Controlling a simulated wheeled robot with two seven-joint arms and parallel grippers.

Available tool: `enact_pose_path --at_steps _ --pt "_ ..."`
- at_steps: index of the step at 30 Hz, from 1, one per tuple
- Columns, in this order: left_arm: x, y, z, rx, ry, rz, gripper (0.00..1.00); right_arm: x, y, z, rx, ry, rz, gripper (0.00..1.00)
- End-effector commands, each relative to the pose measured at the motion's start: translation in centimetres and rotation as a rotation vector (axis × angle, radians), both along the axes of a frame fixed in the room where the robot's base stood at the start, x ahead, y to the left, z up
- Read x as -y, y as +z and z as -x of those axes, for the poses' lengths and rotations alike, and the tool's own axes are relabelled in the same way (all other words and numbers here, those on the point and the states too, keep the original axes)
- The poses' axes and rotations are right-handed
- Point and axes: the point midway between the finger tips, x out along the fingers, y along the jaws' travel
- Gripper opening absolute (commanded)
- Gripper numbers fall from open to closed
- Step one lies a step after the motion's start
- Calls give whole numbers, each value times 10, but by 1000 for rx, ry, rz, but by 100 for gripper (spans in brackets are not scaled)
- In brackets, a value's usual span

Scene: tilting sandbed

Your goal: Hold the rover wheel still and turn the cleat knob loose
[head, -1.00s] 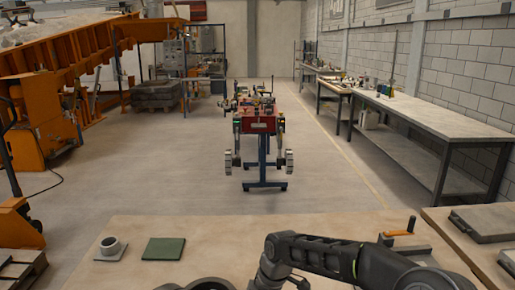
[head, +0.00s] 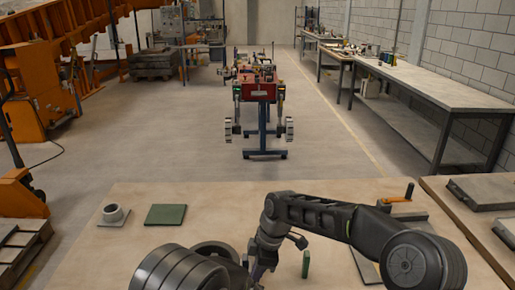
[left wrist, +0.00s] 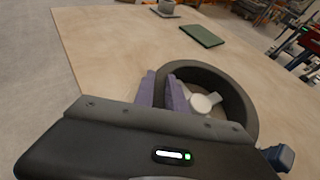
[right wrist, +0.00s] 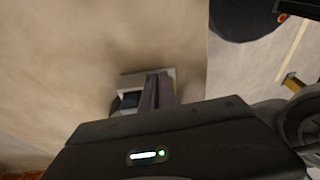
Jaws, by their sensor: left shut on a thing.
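The rover wheel (head: 215,249) is a dark ring at the near edge of the table in the head view. In the left wrist view the wheel (left wrist: 243,98) shows a pale hub (left wrist: 203,103) inside. My left gripper (left wrist: 164,88) is shut on its rim. My right gripper (head: 258,275) points down just right of the wheel. In the right wrist view its fingers (right wrist: 157,90) are close together beside a pale block (right wrist: 129,84) with a dark bluish part. A blue piece (left wrist: 282,157) sits beside the wheel in the left wrist view. I cannot tell which part is the cleat knob.
A green pad (head: 165,215) and a grey ring on a plate (head: 113,215) lie farther back on the table (head: 230,200). A small green upright piece (head: 306,263) stands right of my right gripper. An orange handle (head: 397,197) is at the right.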

Motion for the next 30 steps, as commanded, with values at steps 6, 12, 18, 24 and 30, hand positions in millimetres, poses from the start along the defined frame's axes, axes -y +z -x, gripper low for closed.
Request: enact_pose_path --at_steps 6,12,18,24,30 --pt "3 -1 0 -3 -5 3 0 -5 1 -4 3 2 -5 0" --pt "3 -1 0 -3 -7 3 0 -6 1 -5 2 2 -6 0" --pt "3 -1 0 -3 -8 3 0 -6 1 -5 1 3 -7 0" --pt "4 -1 0 -3 -8 4 0 -5 1 -6 1 3 -7 0" --pt "3 -1 0 -3 -8 3 0 2 1 -8 2 1 -7 0"
